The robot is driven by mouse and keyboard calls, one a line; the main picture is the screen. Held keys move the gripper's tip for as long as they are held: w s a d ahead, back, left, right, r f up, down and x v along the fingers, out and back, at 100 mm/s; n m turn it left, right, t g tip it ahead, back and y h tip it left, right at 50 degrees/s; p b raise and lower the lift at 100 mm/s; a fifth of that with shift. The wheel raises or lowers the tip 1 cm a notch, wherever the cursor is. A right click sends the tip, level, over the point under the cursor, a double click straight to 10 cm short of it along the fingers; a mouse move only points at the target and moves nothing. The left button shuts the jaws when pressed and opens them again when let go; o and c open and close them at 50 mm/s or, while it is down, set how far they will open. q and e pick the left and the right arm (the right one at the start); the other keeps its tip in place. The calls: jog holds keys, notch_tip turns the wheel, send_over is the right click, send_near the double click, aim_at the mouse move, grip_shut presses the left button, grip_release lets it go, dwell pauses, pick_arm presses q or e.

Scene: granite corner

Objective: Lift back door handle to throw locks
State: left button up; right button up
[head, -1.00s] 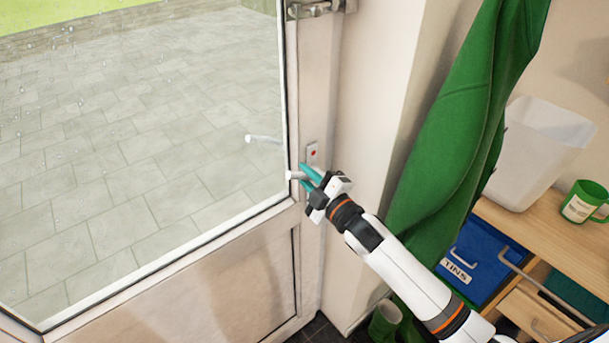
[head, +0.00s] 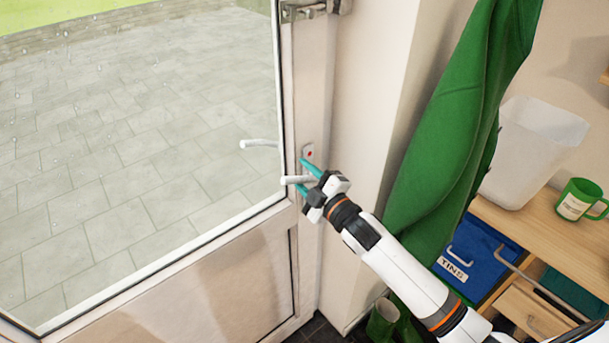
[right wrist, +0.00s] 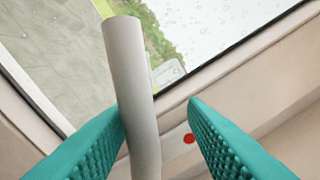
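The white back door (head: 308,85) stands at the left of the head view with a large glass pane. Its pale lever handle (head: 290,180) sticks out to the left, roughly level, below a small plate with a red dot. My right gripper (head: 301,175) is at the handle with its teal fingers apart. In the right wrist view the handle (right wrist: 127,65) passes between the spread fingers, close to or touching the left one and clear of the right one. The handle's base is partly hidden by the gripper. My left gripper is not in view.
Another lever (head: 259,143) shows through the glass. A green cloth garment (head: 450,150) hangs right of the door. A wooden bench (head: 520,223) holds a white bin (head: 530,150) and a green mug (head: 579,199), with a blue box (head: 473,257) below. Green boots (head: 385,320) stand on the floor.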

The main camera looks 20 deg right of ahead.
jog(key=shift+s, duration=0.1)
jog(key=shift+s+d+f, duration=0.1)
jog(key=shift+s+d, duration=0.05)
jog(key=shift+s, duration=0.1)
jog(key=b+v, duration=0.4)
jog(key=v, duration=0.7)
jog(key=shift+s, duration=0.1)
